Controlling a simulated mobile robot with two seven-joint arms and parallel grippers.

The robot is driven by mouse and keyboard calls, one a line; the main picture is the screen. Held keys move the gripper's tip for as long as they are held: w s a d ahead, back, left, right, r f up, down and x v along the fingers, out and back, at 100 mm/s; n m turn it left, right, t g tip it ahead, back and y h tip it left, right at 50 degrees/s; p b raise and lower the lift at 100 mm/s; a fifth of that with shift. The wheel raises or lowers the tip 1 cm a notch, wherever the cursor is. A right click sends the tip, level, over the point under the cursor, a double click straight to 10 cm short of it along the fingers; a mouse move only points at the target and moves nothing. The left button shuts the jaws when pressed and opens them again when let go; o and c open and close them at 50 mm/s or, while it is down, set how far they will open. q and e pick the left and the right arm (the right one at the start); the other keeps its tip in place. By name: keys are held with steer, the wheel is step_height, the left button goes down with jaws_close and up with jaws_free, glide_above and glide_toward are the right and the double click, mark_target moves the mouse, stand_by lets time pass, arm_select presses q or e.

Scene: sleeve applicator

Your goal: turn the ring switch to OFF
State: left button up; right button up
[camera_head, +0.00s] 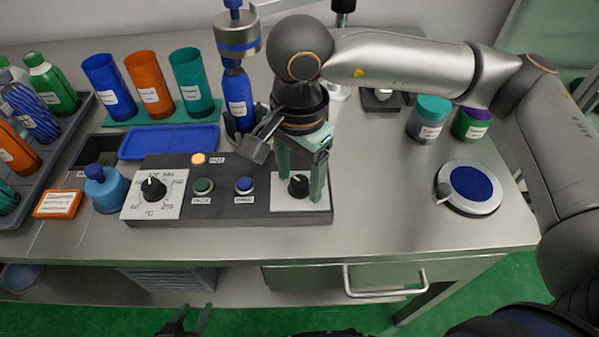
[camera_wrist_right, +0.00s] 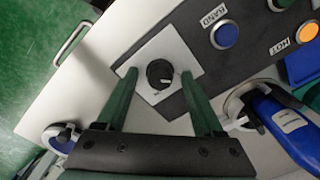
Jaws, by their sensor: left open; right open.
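The ring switch is a black knob (camera_head: 299,185) on a white plate (camera_head: 283,205) at the right end of the dark control panel. It also shows in the right wrist view (camera_wrist_right: 160,73), with a small pale mark on its top. The plate's lettering is too small to read. My right gripper (camera_head: 301,188) points down over the plate, with one green finger on each side of the knob. In the right wrist view its fingers (camera_wrist_right: 160,79) stand apart, with gaps to the knob. My left gripper (camera_head: 185,322) is open and empty at the bottom edge, in front of the table.
The panel (camera_head: 235,205) also has a temperature dial (camera_head: 153,188), green (camera_head: 203,186) and blue (camera_head: 245,185) buttons and a lit amber lamp (camera_head: 198,159). A blue bottle (camera_head: 238,98) stands in the applicator behind. A round blue-topped device (camera_head: 472,184) sits on the right.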

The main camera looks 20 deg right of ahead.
mark_target(300, 181)
step_height(300, 181, up, 13)
steer(key=p, duration=0.1)
steer(key=shift+f+p, duration=0.2)
steer(key=shift+p, duration=0.15)
stand_by(0.4)
